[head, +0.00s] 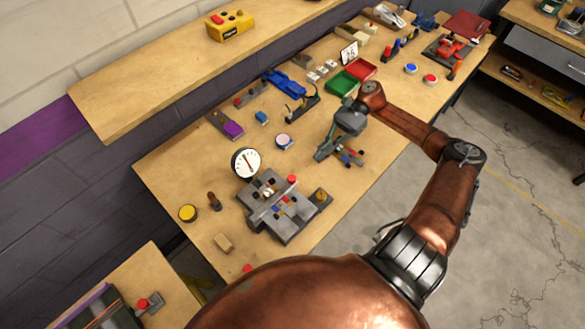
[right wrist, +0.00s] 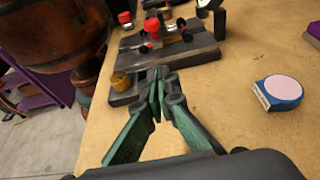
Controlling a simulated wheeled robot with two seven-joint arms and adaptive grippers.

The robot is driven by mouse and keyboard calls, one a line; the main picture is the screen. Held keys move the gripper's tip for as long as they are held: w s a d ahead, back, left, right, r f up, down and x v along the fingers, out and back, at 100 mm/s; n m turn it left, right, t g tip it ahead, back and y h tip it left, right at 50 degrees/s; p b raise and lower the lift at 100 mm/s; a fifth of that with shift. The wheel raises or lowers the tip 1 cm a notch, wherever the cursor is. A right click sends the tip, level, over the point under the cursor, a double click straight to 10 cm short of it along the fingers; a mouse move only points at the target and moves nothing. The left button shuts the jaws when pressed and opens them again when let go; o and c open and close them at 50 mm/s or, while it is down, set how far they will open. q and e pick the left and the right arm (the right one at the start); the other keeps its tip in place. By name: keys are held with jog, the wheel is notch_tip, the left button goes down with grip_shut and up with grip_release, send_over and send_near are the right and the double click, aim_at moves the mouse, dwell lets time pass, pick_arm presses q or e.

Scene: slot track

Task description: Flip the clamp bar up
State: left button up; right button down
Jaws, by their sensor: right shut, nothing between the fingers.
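The grey metal fixture (head: 285,228), a cross-shaped block with a slot, stands on the bench in the head view, and it fills the upper middle of the right wrist view (right wrist: 190,50). It carries red knobs (right wrist: 152,26) and a brass-coloured round knob (right wrist: 121,81) on one end. I cannot tell clearly which part is the clamp bar. My right gripper (head: 322,154) is shut and empty, above the bench to the right of the fixture. In the wrist view its green-padded fingers (right wrist: 160,82) meet, pointing toward the fixture's near edge. My left gripper is not in view.
Green (head: 342,83) and red trays stand farther back.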

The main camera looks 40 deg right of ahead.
jog(key=shift+s+d, duration=0.1)
jog(key=shift+s, duration=0.1)
jog(key=x, duration=0.9)
jog(key=shift+p, duration=0.3)
jog(key=shift+a+f, duration=0.15)
jog(key=shift+a, duration=0.35)
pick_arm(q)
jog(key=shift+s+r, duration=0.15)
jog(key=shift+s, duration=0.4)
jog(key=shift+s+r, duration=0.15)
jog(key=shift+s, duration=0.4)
